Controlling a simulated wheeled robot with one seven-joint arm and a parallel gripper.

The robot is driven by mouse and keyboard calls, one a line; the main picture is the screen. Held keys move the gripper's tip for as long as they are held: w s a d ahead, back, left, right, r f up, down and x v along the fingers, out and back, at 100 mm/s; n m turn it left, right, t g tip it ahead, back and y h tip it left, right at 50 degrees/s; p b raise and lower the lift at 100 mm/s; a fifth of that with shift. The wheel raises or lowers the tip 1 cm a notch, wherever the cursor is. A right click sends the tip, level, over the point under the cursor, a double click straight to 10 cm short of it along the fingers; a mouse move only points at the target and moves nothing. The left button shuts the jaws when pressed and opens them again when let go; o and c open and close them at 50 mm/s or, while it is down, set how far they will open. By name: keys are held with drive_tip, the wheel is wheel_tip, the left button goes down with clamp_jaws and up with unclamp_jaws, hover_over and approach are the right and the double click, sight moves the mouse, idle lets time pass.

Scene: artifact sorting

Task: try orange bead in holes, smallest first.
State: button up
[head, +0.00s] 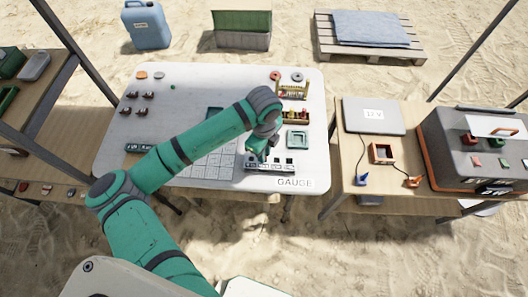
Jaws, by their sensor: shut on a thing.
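The gauge block (270,166), a pale bar with a row of dark holes, lies near the front edge of the white table, above the printed word GAUGE. My gripper (258,156) points down over the left part of the gauge. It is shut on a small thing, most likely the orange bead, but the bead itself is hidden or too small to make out. I cannot tell whether it touches a hole or hovers above one.
Beside the gauge are a green square tray (297,139) and a rack of small coloured pieces (296,115). A printed grid (205,165) lies left, under my arm. A side table at right holds a laptop-like grey case (374,115) and an orange-brown box (382,153).

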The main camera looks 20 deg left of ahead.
drive_tip(key=o, duration=1.3)
drive_tip(key=shift+r, duration=0.1)
drive_tip(key=shift+r, duration=2.9)
